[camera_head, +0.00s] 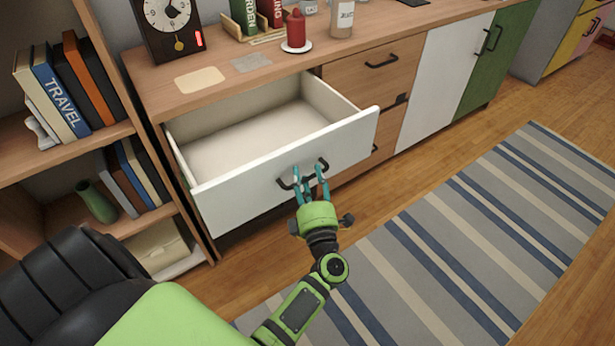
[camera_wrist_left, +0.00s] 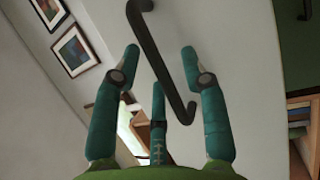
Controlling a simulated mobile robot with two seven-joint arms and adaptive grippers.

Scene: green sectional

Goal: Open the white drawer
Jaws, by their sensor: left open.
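The white drawer (camera_head: 285,160) is pulled well out of the wooden cabinet, and its pale inside (camera_head: 245,135) looks empty. Its front has a dark bar handle (camera_head: 286,184). My left gripper (camera_head: 311,179) is at this handle, with its teal fingers open. In the left wrist view, the handle (camera_wrist_left: 160,58) runs slanting between the spread fingers of the gripper (camera_wrist_left: 160,65), and the white drawer front (camera_wrist_left: 235,45) lies behind. I cannot tell whether any finger touches the handle. My right gripper is in neither view.
The cabinet top (camera_head: 300,65) holds a clock (camera_head: 168,25), a red candle (camera_head: 297,30) and a jar (camera_head: 342,18). A bookshelf (camera_head: 95,75) stands left of the drawer. A striped rug (camera_head: 460,230) covers the floor at right, free of objects.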

